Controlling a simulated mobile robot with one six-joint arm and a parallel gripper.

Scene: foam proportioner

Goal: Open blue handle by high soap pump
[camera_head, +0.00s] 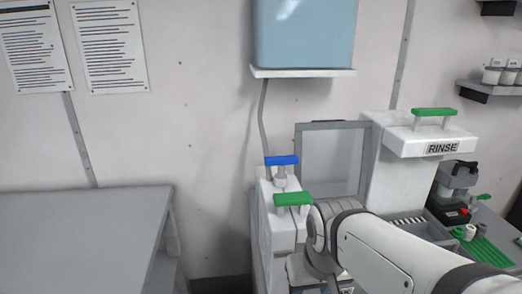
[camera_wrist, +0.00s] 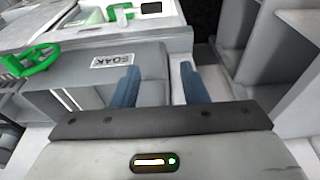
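The blue handle (camera_head: 281,161) is a flat bar on a short pale stem, on the back part of a narrow white unit (camera_head: 262,215) in the head view. It is behind and slightly left of a green handle (camera_head: 293,199). My gripper (camera_wrist: 160,68) shows two blue fingers apart with nothing between them in the wrist view. They point towards a grey-white housing labelled SOAK (camera_wrist: 112,60). In the head view my arm comes from the lower right and ends just right of the lower green handle; the fingers cannot be made out there. The blue handle is not in the wrist view.
A white RINSE housing (camera_head: 430,143) with another green handle (camera_head: 434,112) stands at the right. A blue tank (camera_head: 305,35) sits on a wall shelf above. A small black machine (camera_head: 457,188) is at far right. The grey table (camera_head: 80,235) at left is bare.

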